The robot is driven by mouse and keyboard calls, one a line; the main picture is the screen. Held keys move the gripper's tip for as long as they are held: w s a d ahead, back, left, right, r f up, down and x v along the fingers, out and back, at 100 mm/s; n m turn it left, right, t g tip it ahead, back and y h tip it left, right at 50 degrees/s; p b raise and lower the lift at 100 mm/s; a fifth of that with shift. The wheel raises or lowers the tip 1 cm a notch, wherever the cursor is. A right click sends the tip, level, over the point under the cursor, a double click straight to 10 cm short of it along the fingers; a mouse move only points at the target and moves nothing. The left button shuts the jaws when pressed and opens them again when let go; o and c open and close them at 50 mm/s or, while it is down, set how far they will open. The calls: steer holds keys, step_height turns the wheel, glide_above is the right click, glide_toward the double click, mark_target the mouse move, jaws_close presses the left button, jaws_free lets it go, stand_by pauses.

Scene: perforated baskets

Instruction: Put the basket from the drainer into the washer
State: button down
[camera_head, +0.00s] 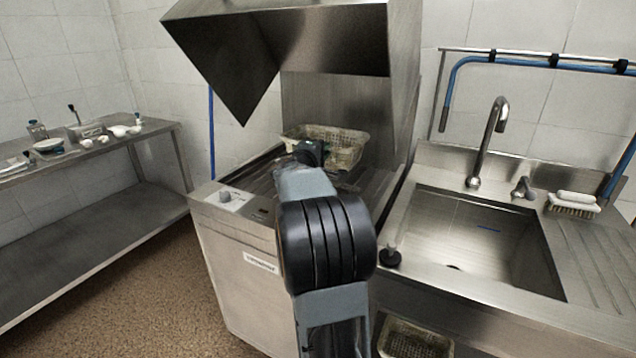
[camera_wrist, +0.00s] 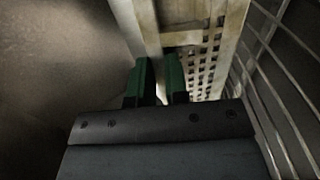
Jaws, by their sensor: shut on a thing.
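The washer (camera_head: 235,240) is a steel machine with its hood (camera_head: 300,45) raised. A pale perforated basket (camera_head: 347,158) is inside the open washer, over its top, behind my gripper. My gripper (camera_head: 309,152) is at the basket's near left side, partly hidden by my arm. In the wrist view, its green-padded fingers (camera_wrist: 158,80) are shut on the wall of the basket (camera_wrist: 205,60). Wire rack bars (camera_wrist: 275,85) run beside the basket. I cannot tell whether the basket rests fully on the rack.
A sink (camera_head: 475,235) with a tap (camera_head: 488,140) is right of the washer, with a ridged drainboard (camera_head: 603,255) and a brush (camera_head: 574,203). Another perforated basket (camera_head: 415,340) sits below the sink. A steel table (camera_head: 100,150) with small items stands left. The floor between is clear.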

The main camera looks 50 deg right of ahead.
step_height(320, 180, down, 8)
steer(key=shift+b, duration=0.65)
steer(key=c, duration=1.1)
jaws_free()
steer(key=v, duration=1.2)
steer(key=shift+r, duration=0.1)
